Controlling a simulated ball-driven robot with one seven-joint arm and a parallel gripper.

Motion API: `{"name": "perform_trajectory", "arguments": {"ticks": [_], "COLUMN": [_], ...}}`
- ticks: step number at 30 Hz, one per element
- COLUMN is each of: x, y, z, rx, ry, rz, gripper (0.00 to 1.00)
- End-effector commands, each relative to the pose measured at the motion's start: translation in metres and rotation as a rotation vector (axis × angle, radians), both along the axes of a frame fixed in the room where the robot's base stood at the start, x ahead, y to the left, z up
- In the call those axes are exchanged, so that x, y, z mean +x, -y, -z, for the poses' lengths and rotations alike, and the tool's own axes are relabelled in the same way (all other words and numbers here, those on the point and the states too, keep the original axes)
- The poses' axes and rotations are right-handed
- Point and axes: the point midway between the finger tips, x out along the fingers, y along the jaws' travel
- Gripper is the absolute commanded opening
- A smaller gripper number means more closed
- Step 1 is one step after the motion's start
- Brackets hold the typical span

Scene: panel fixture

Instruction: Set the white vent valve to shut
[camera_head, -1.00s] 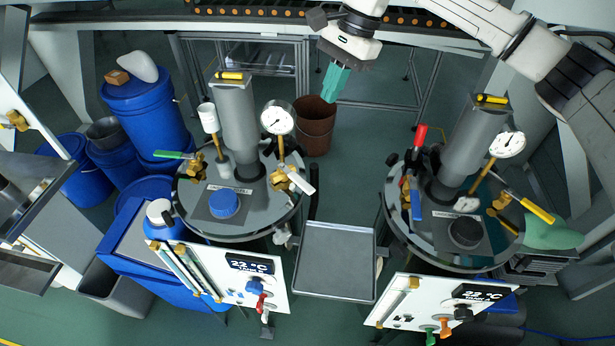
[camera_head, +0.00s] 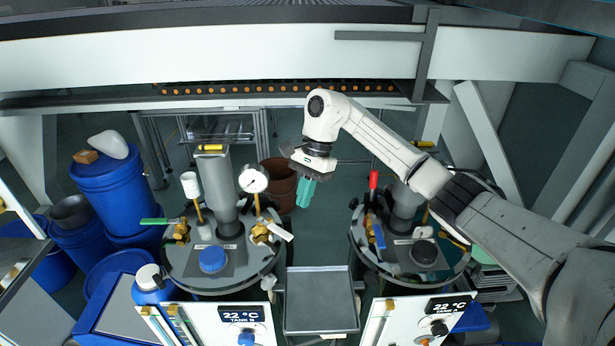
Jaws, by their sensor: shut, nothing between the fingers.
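The white vent valve is a white lever handle (camera_head: 281,231) on a brass valve body (camera_head: 261,233), at the right side of the left tank's lid. The handle slants down and to the right, away from the brass body. A round white gauge (camera_head: 253,179) stands on a brass stem just above it. My gripper (camera_head: 305,193) has teal fingers, shut and empty, pointing down. It is up and to the right of the white handle in the picture, apart from it. Nothing hides the handle.
The left lid also carries a green-handled valve (camera_head: 163,221), a grey column (camera_head: 216,190) and a blue cap (camera_head: 213,260). A grey tray (camera_head: 320,300) lies between the tanks. My arm crosses over the right tank (camera_head: 405,262). A brown bin (camera_head: 280,185) stands behind.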

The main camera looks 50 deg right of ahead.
Motion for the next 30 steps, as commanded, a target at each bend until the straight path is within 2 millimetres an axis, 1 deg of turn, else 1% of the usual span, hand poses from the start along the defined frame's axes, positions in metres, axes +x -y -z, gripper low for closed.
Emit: {"name": "perform_trajectory", "arguments": {"ticks": [1, 5, 6, 9, 13, 18, 26, 30], "x": [0.0, 0.0, 0.001, 0.001, 0.001, 0.001, 0.001, 0.001], "y": [-0.006, -0.014, -0.023, -0.036, -0.047, -0.052, -0.051, -0.056], "z": [0.008, 0.031, 0.025, 0.026, 0.027, 0.028, 0.028, 0.028], "rx": [0.005, 0.003, 0.002, 0.001, 0.001, -0.001, -0.001, -0.003], "ry": [-0.001, -0.001, 0.002, 0.003, 0.002, 0.001, 0.001, 0.001], "rz": [-0.002, -0.002, -0.006, -0.004, -0.001, -0.001, 0.0, 0.034], "gripper": [0.0, 0.0, 0.0, 0.0, 0.0, 0.0, 0.0, 0.0]}}
